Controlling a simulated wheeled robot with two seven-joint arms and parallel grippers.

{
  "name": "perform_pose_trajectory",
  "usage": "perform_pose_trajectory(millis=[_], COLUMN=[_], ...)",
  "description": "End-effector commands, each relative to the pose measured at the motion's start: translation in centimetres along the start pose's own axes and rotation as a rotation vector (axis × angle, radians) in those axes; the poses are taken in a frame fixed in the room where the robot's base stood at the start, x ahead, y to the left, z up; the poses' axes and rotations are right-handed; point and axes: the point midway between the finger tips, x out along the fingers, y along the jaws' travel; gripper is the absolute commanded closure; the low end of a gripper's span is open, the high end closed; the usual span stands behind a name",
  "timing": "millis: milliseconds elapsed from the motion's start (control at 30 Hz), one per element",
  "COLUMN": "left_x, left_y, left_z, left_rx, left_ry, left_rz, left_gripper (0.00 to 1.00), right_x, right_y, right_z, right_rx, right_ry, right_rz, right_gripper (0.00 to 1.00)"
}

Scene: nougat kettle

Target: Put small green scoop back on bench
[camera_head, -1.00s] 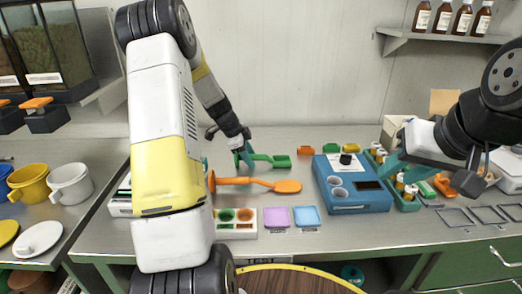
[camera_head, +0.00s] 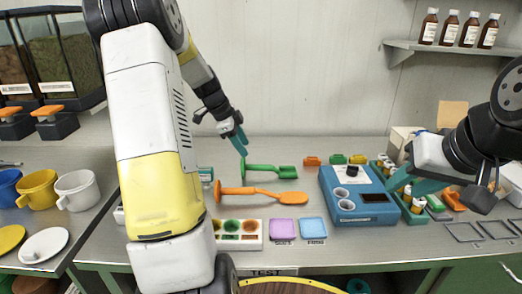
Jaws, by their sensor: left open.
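The small green scoop (camera_head: 270,171) lies on the bench (camera_head: 300,257), behind a longer orange scoop (camera_head: 262,195). Its handle end points left, towards my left gripper. My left gripper (camera_head: 238,142) is open and empty, with its teal fingers just above the left end of the green scoop and apart from it. My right gripper (camera_head: 398,182) is at the right, beside the blue device and over the green tray of small bottles. Its teal fingers are partly hidden, and I cannot tell if they are open.
The blue device (camera_head: 360,208) stands right of the scoops. Small orange, green and yellow pieces sit at the back. Mugs (camera_head: 77,188) stand on the left counter.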

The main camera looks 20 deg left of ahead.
Motion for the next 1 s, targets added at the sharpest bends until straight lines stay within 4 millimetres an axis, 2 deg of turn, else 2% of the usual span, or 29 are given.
perform_pose_trajectory(millis=[133,267,400,500,600,700,800,900,1000], left_x=[-1.6,-4.6,-8.9,-11.4,-13.4,-14.5,-15.1,-15.2,-15.2], left_y=[0.6,3.0,8.2,12.6,17.0,21.1,24.3,26.3,27.4], left_z=[-0.9,-4.1,-8.3,-10.4,-11.8,-12.3,-12.3,-12.2,-12.0], left_rx=[-0.026,-0.144,-0.369,-0.549,-0.73,-0.901,-1.042,-1.141,-1.197], left_ry=[-0.006,-0.031,-0.054,-0.051,-0.029,0.01,0.051,0.084,0.102], left_rz=[-0.005,-0.028,-0.082,-0.129,-0.178,-0.217,-0.244,-0.256,-0.262], left_gripper=[0.56,0.56,0.56,0.56,0.56,0.56,0.56,0.56,0.56], right_x=[0.0,0.0,0.0,0.0,0.0,0.0,0.0,0.0,0.0], right_y=[0.0,0.0,0.0,0.0,0.0,0.0,0.0,0.0,0.0], right_z=[0.0,0.0,0.0,0.0,0.0,0.0,0.0,0.0,0.0], right_rx=[0.0,0.0,0.0,0.0,0.0,0.0,0.0,0.0,0.0], right_ry=[0.0,0.0,0.0,0.0,0.0,0.0,0.0,0.0,0.0], right_rz=[0.0,0.0,0.0,0.0,0.0,0.0,0.0,0.0,0.0], right_gripper=[0.64,0.64,0.64,0.64,0.64,0.64,0.64,0.64,0.64])
